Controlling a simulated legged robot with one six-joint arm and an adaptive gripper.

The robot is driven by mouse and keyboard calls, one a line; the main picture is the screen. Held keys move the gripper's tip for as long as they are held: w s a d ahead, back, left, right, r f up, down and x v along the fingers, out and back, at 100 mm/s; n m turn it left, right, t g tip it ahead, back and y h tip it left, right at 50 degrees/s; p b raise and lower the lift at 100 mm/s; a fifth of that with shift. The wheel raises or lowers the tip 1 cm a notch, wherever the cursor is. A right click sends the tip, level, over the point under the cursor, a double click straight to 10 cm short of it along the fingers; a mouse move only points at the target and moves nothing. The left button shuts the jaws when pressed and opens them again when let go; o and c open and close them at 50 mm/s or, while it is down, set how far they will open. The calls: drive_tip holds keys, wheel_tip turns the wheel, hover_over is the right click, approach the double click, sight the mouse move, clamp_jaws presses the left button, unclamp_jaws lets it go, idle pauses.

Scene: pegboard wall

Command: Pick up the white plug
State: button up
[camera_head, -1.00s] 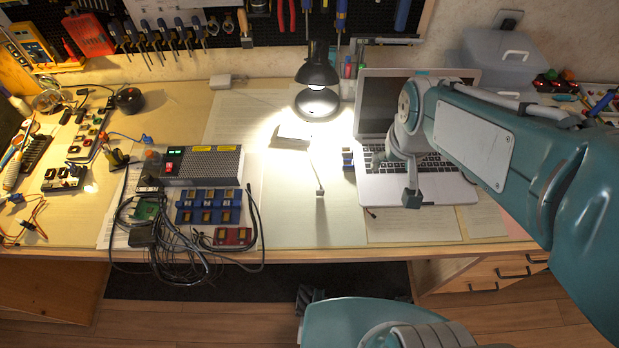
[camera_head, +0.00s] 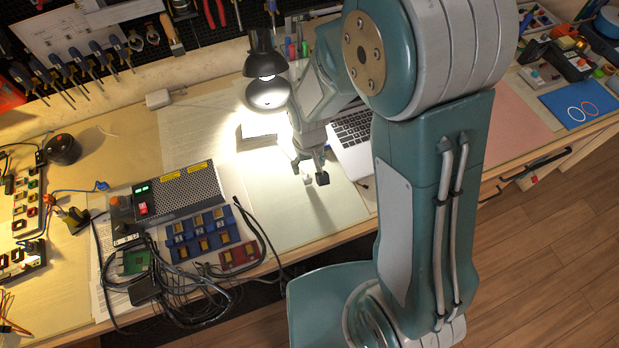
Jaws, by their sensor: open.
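The small white plug (camera_head: 308,179) is at the end of a short cable on the pale sheet, just in front of the laptop's left side. My gripper (camera_head: 310,172) points down at it, with its fingers apart, one on each side of the plug in the picture. I cannot tell whether either finger touches the plug or how high the fingertips are above the sheet. The plug's cable is mostly hidden behind my gripper.
A lit black desk lamp (camera_head: 267,80) stands behind my gripper. The laptop (camera_head: 352,128) is partly hidden by my arm. A grey power box (camera_head: 178,190), a blue block (camera_head: 203,235) and tangled black cables are at left. A white adapter (camera_head: 158,98) lies further back.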

sight(306, 177)
drive_tip(key=shift+a+f, duration=0.3)
drive_tip(key=shift+f, duration=0.05)
wheel_tip(306, 177, down, 4)
drive_tip(key=shift+s+f, duration=0.15)
drive_tip(key=shift+f, duration=0.05)
drive_tip(key=shift+d+f, duration=0.2)
drive_tip(key=shift+d, duration=0.1)
drive_tip(key=shift+a, duration=0.35)
drive_tip(key=c, duration=0.9)
